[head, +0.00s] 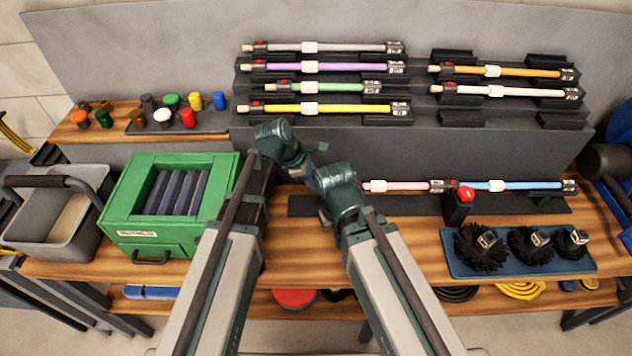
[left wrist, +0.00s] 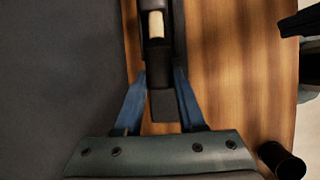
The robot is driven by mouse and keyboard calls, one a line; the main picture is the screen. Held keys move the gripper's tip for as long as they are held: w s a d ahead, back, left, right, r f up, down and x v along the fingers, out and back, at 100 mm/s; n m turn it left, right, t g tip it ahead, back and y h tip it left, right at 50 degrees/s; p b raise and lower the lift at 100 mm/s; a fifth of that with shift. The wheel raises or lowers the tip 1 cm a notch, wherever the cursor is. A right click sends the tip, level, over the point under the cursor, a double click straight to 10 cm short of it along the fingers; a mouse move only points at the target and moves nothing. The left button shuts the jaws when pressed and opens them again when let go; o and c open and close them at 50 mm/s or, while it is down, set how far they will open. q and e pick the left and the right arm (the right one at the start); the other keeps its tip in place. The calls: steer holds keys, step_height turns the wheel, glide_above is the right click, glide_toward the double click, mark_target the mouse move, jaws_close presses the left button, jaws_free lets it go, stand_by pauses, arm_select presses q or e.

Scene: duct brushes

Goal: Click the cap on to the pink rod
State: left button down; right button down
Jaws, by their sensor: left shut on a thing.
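The pink rod (head: 398,186) lies in the low rack along the back of the bench. Its left end is hidden behind my right arm in the head view. In the left wrist view my left gripper (left wrist: 160,85) is shut on a small dark block-like piece (left wrist: 163,105), which may be the cap. A cream tip (left wrist: 156,25) in a dark holder lies straight ahead of it, probably a rod end. I cannot tell whether piece and tip touch. My left jaws are hidden in the head view. My right gripper (head: 326,216) is low by the bench; its jaws are unclear.
A blue rod (head: 515,186) lies in line to the right, near a red button on a black post (head: 459,205). Other rods sit in upper racks. A green box (head: 120,205), several coloured caps (head: 187,117) and a tray of black brushes (head: 455,268) stand around.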

arm_select(q)
steer(key=shift+d, duration=0.3)
steer(key=shift+d, duration=0.35)
